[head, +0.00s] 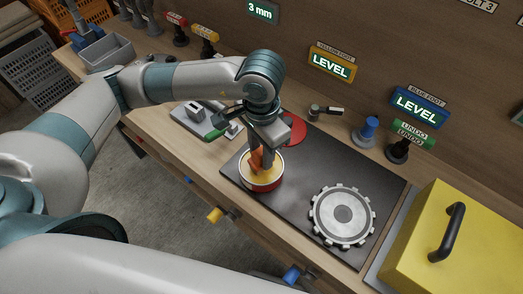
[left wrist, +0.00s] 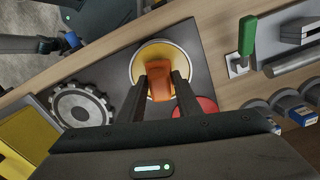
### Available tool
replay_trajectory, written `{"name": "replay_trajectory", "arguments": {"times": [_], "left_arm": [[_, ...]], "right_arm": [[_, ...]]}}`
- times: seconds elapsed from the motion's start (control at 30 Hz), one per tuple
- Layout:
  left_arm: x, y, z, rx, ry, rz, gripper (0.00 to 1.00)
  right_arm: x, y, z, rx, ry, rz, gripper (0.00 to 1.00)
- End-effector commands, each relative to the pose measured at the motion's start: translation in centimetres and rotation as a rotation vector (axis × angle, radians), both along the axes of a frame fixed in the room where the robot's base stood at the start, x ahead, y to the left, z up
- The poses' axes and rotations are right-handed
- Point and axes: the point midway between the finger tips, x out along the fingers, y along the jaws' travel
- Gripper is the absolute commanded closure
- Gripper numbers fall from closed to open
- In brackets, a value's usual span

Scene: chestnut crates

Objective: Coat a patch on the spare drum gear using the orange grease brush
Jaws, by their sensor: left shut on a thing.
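The spare drum gear (head: 342,215) is a grey toothed disc lying flat on the dark mat; it also shows in the left wrist view (left wrist: 82,105). A round tin (head: 264,184) with a red band and yellow contents stands on the mat to the left of the gear. My left gripper (head: 262,152) points down over the tin, shut on the orange grease brush (left wrist: 153,74). The brush's lower end is at the tin's opening; I cannot tell how deep it reaches. The tin's yellow inside shows around the brush in the left wrist view (left wrist: 143,54). My right gripper is not seen.
A red disc (head: 293,129) lies behind the tin. A yellow box with a black handle (head: 440,240) stands right of the mat (head: 305,160). Blue and black knobs stand near the back panel.

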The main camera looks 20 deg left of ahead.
Motion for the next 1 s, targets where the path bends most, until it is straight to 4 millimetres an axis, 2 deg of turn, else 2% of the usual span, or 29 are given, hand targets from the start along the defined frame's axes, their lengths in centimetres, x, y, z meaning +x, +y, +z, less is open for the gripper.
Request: {"name": "replay_trajectory", "arguments": {"times": [1.0], "left_arm": [[0.2, 0.0, 6.6, -0.002, -0.006, 0.0, 0.87]], "right_arm": [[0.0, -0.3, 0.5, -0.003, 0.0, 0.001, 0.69]]}}
